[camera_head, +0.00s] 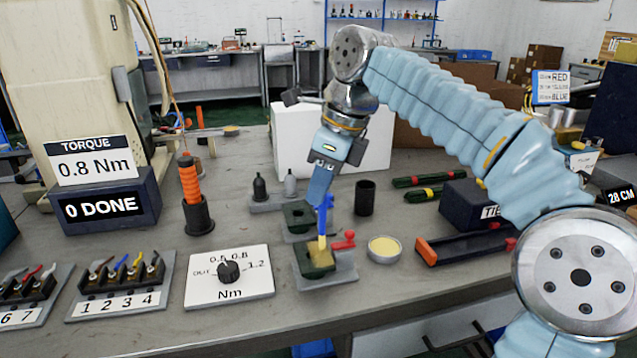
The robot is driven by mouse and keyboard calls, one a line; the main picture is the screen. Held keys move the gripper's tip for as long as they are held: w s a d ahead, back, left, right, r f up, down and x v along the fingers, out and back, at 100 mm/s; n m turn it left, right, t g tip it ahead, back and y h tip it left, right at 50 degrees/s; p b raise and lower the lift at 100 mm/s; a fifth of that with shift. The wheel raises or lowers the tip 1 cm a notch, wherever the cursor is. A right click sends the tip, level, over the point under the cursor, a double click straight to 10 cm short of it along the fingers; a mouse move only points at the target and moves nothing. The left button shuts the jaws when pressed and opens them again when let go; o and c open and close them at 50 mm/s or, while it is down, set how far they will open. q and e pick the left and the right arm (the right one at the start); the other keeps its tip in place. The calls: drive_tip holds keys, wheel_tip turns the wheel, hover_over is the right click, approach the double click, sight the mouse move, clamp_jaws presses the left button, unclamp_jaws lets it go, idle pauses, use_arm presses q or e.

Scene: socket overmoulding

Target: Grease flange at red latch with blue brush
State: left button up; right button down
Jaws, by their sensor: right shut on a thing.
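My right gripper (326,168) is shut on the blue brush (325,218), which hangs upright with its pale bristles (320,245) down. The bristle end is at a dark green part with a yellowish block on a grey plate (341,274). I cannot tell whether the bristles touch it. The red latch (344,241) sticks out just right of the bristles on that plate. The flange itself is hard to make out behind the brush. An open round tin of yellow grease (384,248) stands right of the plate. My left gripper is not in view.
A second green fixture (298,214) is just behind. A black cup (365,197) stands behind right. Left are the torque dial (229,276), the orange screwdriver in its holder (192,190) and terminal blocks (121,287). An orange-ended tool (465,244) lies at right.

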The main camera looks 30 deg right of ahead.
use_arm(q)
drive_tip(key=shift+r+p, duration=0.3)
use_arm(e)
drive_tip(key=shift+r, duration=1.5)
